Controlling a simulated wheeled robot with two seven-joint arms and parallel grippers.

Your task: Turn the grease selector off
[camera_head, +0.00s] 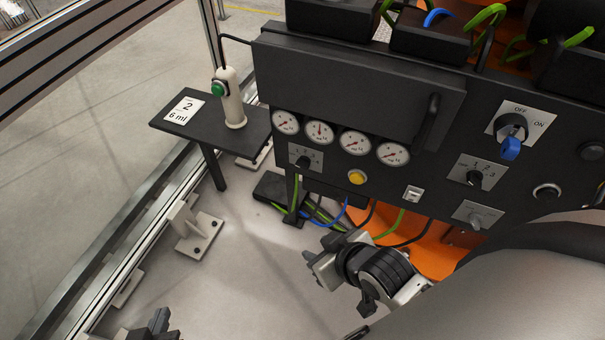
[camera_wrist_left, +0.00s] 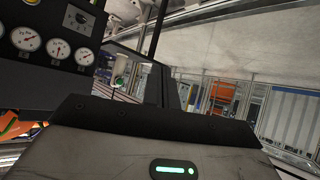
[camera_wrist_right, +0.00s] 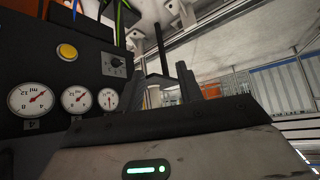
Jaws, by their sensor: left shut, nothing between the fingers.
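A black panel carries several selectors in the head view. A blue-handled selector (camera_head: 511,147) sits on a plate marked OFF and ON at the upper right, its handle hanging toward the lower side. Black numbered knobs sit at the middle right (camera_head: 475,178) and under the gauges (camera_head: 303,161); a small grey knob (camera_head: 477,221) is lower right. I cannot read which is the grease selector. My left gripper (camera_head: 157,326) is shut and empty at the bottom edge, far from the panel. My right gripper (camera_head: 322,262) is open and empty below the panel; its fingers (camera_wrist_right: 164,85) stand apart in the right wrist view.
Several round gauges (camera_head: 355,142) and a yellow button (camera_head: 357,177) are on the panel. A side shelf (camera_head: 170,126) holds a white post with a green button (camera_head: 218,89). Cables hang under the panel.

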